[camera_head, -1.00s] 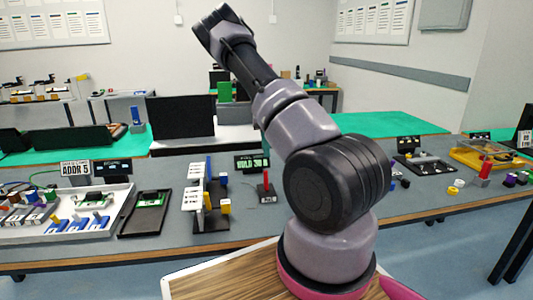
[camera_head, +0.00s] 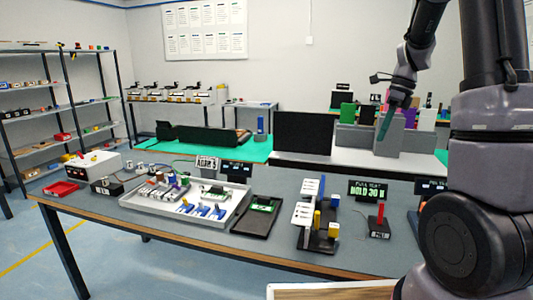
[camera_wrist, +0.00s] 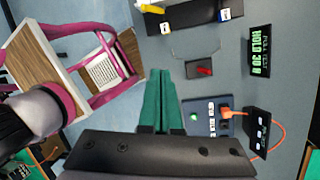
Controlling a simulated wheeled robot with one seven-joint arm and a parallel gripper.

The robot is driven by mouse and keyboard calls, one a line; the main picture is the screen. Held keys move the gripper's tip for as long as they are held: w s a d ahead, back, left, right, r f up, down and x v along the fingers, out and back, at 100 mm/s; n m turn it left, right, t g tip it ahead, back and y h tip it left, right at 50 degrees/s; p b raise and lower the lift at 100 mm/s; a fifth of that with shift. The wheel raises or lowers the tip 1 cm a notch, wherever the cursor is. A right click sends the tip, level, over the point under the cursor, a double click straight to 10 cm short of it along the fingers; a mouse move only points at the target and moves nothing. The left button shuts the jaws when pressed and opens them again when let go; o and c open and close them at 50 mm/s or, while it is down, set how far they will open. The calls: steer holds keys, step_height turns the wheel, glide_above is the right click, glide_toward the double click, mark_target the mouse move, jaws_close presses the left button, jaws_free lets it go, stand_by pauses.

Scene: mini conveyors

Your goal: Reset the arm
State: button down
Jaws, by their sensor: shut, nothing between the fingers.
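My gripper (camera_head: 385,125) shows in the head view at the end of my arm, raised above the table at the upper right. Its green fingers (camera_wrist: 161,100) show in the wrist view, pressed together with nothing between them. The gripper points down over the work table (camera_head: 270,238). The same display (camera_wrist: 260,52) and the red lever (camera_wrist: 204,70) show in the wrist view, apart from the fingers.
A white tray of parts (camera_head: 233,206), a black tray (camera_head: 256,215) and a white-and-yellow fixture (camera_head: 308,215) stand on the table. A black screen (camera_head: 303,133) stands behind. A shelf (camera_head: 65,110) is at the left. Air around the gripper looks clear.

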steer(key=s+a+r+n+t, duration=0.2)
steer(key=s+a+r+n, duration=0.1)
steer(key=s+n, duration=0.3)
steer(key=s+a+r+n+t+h, duration=0.1)
steer(key=s+a+r+n+t, duration=0.2)
steer(key=s+r+n, duration=0.2)
steer(key=s+a+r+n+t, duration=0.2)
steer(key=s+a+r+n, duration=0.1)
steer(key=s+n, duration=0.6)
steer(key=shift+s+a+r+n+t, duration=0.15)
steer(key=shift+a+r+n+t, duration=0.2)
steer(key=shift+r, duration=0.4)
stand_by(1.6)
